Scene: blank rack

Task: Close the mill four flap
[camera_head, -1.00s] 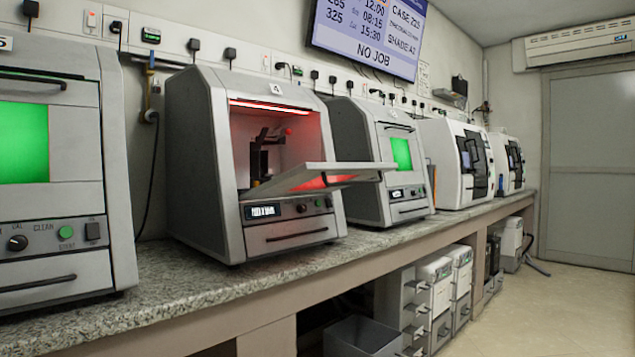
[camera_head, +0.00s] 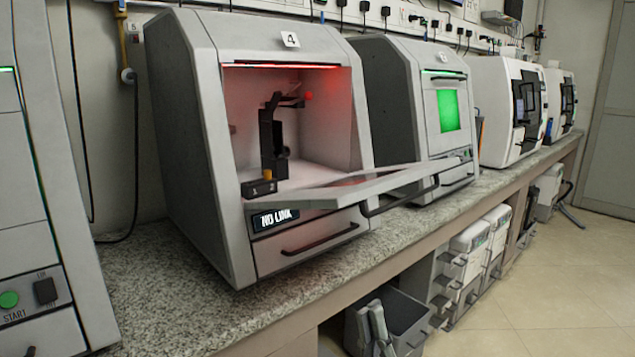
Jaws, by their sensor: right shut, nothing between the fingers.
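Mill four (camera_head: 185,130) is the grey box with the label 4 (camera_head: 290,40), standing on the counter. Its flap (camera_head: 365,188) is open, folded down and jutting out nearly level from the front, with a dark handle (camera_head: 400,200) along its outer edge. The chamber (camera_head: 310,125) behind it is lit red and shows a black fixture (camera_head: 272,140). My right gripper (camera_head: 372,315) shows at the bottom edge, in front of a grey bin, below and apart from the flap. Its fingers are together and empty. My left gripper is out of view.
A mill with a green window (camera_head: 448,110) stands close to the right; another mill (camera_head: 35,220) is at the left edge. The speckled counter (camera_head: 150,275) has bare room in front. Below are a grey bin (camera_head: 410,310) and drawer units (camera_head: 468,240).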

